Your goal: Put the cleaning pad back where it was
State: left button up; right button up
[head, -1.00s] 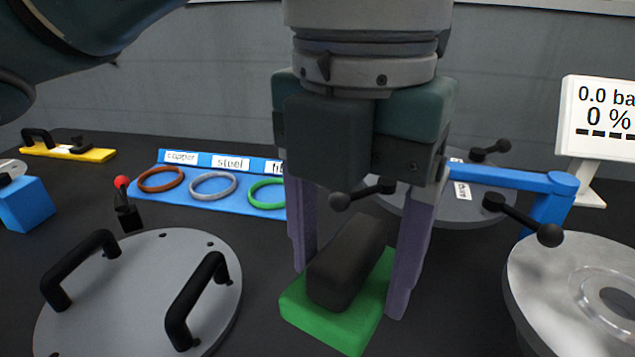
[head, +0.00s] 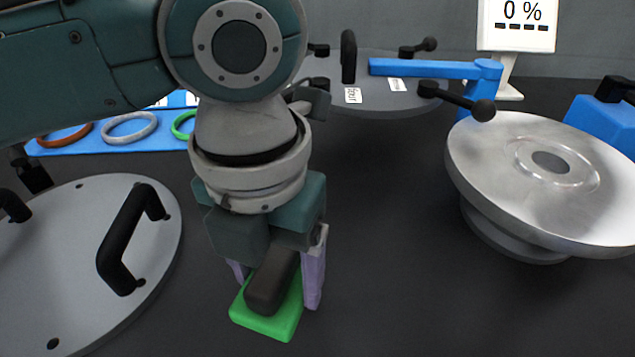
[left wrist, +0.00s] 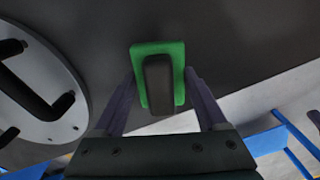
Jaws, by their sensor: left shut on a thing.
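The cleaning pad is a green block (head: 268,320) with a dark handle (head: 272,282) on top. My left gripper (head: 272,284) is shut on it, with one pale purple finger on each side of the handle. In the head view the pad is low, left of centre, just right of the grey lid. In the left wrist view the green pad (left wrist: 145,75) sits between the fingers (left wrist: 160,95), over dark table. I cannot tell whether its underside touches the table. My right gripper is not in view.
A grey round lid (head: 60,250) with black handles lies at left. A flanged metal shell (head: 480,170) stands at right. Behind are a blue ring tray (head: 75,150), a blue swing arm (head: 430,68) and a display (head: 515,35). Dark table between pad and shell is clear.

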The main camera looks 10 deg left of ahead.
aim_at(279, 297)
pick_arm(q)
jog(key=shift+f+b, duration=0.4)
jog(key=shift+f, duration=1.45)
jog(key=shift+f, duration=0.1)
jog(key=o, duration=1.2)
jog(key=shift+o, duration=0.2)
